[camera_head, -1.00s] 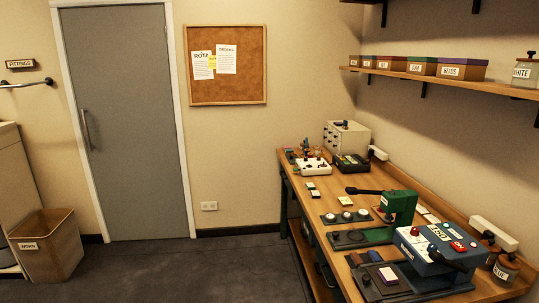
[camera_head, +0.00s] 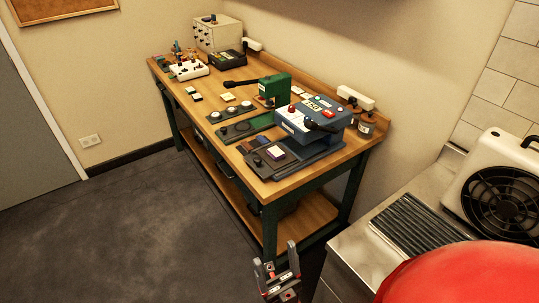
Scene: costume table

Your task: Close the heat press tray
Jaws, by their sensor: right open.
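The blue heat press (camera_head: 300,120) stands on the wooden table at its near end, with a display and a red button on top. Its dark flat tray (camera_head: 262,164) sticks out in front of the press toward the table's front edge. A small pale and purple piece (camera_head: 277,153) lies on the tray. My right gripper (camera_head: 275,256) is at the bottom of the view, in front of the table and well apart from the tray. Its fingers are spread and empty. My left gripper is out of view.
A green press (camera_head: 276,91) with a black lever stands behind the heat press. Jars (camera_head: 365,125) and a power strip (camera_head: 355,98) stand by the wall. A counter with a black grille (camera_head: 418,222) and white fan unit (camera_head: 500,190) is at right. A large red shape (camera_head: 460,278) fills the lower right corner.

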